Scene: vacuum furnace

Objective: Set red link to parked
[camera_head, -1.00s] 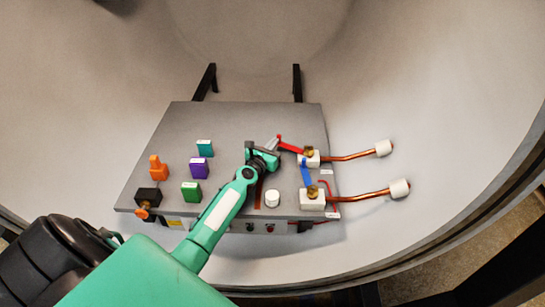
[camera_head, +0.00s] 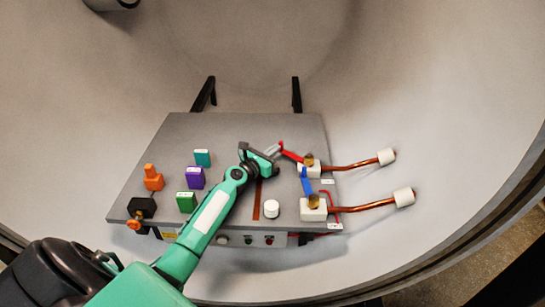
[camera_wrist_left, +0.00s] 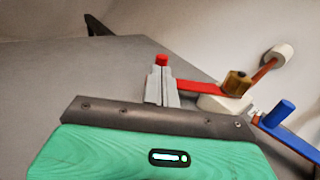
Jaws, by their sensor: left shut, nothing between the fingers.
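The red link (camera_head: 293,155) is a flat red bar that runs up and left from a brass nut on the upper white block (camera_head: 311,169). In the wrist view the red link (camera_wrist_left: 199,87) has an upright red knob (camera_wrist_left: 162,60) at its free end. My left gripper (camera_head: 275,150) is shut at that free end. In the wrist view its fingertips (camera_wrist_left: 161,84) are together in front of the knob and hide its lower part; I cannot tell whether they touch it. A blue link (camera_head: 304,181) joins toward the lower white block (camera_head: 313,210). My right gripper is out of view.
The grey board (camera_head: 225,135) carries teal (camera_head: 202,158), purple (camera_head: 195,177), green (camera_head: 187,202) and orange (camera_head: 153,181) pieces at left. A white knob (camera_head: 271,209) stands near the front. Copper rods (camera_head: 350,166) extend right from the blocks. The board's back is clear.

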